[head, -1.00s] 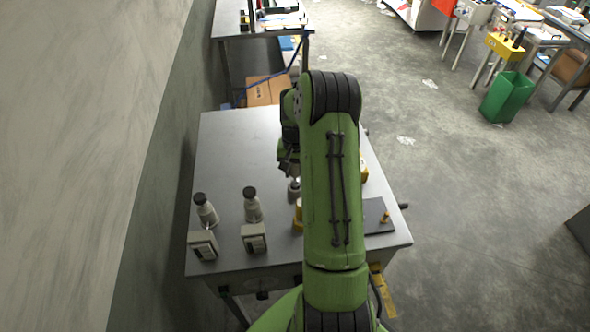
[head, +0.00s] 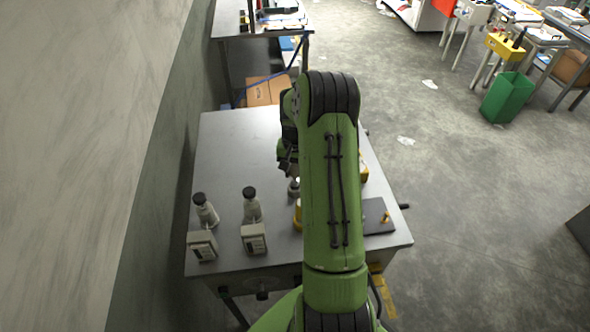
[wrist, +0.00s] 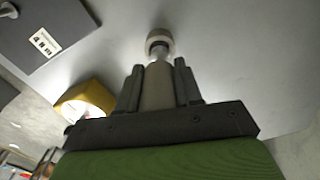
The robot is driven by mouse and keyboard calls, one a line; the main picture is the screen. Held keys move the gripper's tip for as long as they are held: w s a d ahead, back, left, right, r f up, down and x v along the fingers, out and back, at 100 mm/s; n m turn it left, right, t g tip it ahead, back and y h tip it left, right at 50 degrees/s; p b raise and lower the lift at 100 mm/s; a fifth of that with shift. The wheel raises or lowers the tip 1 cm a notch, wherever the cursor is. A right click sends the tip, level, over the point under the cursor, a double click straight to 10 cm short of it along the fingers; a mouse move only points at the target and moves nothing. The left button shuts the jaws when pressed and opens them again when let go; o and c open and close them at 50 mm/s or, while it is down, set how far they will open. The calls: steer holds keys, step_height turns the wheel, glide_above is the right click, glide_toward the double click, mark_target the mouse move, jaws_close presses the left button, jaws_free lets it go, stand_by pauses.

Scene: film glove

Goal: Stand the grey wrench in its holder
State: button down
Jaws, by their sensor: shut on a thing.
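My gripper (wrist: 158,88) is shut on the grey wrench (wrist: 158,86). Its pale grey body sits between the two fingers, and a shiny narrower part runs on from it. Beyond the fingertips, a round grey collar (wrist: 160,42) surrounds the shiny part's far end; I take it for the holder. I cannot tell whether the wrench's end is inside it or just above it. In the head view my gripper (head: 289,170) points down at the table, and a small grey round piece (head: 294,188) shows just below it. My arm hides much there.
The grey table (head: 240,150) holds two dark-capped bottles (head: 205,210) (head: 252,206) with boxes in front. A dark plate (head: 377,222) with a peg lies at right. Yellow pieces (head: 298,215) (head: 364,172) stand near my arm. The table's back left is clear; a wall is at left.

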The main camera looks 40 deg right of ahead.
mark_target(295, 179)
steer(key=shift+f+b, duration=1.7)
steer(key=shift+f, duration=0.4)
steer(key=c, duration=0.7)
jaws_free()
steer(key=shift+r, duration=0.1)
step_height(295, 179, up, 16)
steer(key=shift+f+p, duration=0.15)
steer(key=shift+p, duration=0.35)
